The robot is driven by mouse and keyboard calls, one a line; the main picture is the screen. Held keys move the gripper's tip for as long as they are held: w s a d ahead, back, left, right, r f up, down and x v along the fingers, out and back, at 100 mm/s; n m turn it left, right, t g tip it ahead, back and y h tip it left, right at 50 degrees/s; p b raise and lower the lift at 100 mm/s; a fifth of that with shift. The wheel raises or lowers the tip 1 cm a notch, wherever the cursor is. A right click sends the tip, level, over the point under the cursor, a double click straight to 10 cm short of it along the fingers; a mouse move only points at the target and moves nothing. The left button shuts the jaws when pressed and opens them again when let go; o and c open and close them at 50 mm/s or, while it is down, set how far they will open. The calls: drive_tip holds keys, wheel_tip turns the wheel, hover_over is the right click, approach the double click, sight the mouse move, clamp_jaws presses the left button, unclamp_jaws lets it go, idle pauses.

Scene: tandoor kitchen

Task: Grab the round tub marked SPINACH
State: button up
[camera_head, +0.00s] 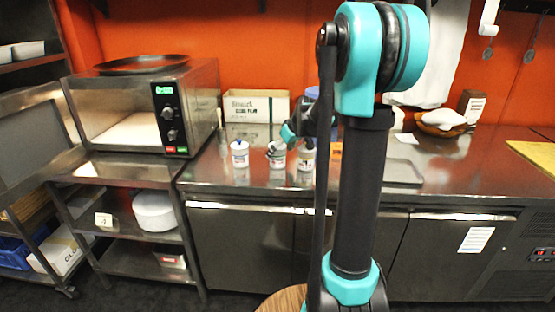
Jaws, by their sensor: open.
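Three small round white tubs stand in a row on the steel counter (225,178): a left tub (240,154) with a bluish top, a middle tub (277,160), and a right tub (307,160). Each has a label, but the print is too small to read, so I cannot tell which is marked SPINACH. My gripper (276,147) is open, at the top of the middle tub in the picture. I cannot tell whether it touches that tub. My arm stands in front of the counter just right of the right tub and hides what is behind it.
A steel oven (133,105) stands left of the tubs, with a dark round pan (142,64) on top. A cardboard box (255,105) stands behind the tubs. A flat dark tray (402,172) lies right of my arm. The counter's front edge is clear before the tubs.

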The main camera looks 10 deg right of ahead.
sight(277, 156)
drive_tip(key=shift+x, duration=1.75)
drive_tip(key=shift+c, duration=0.4)
drive_tip(key=c, duration=1.4)
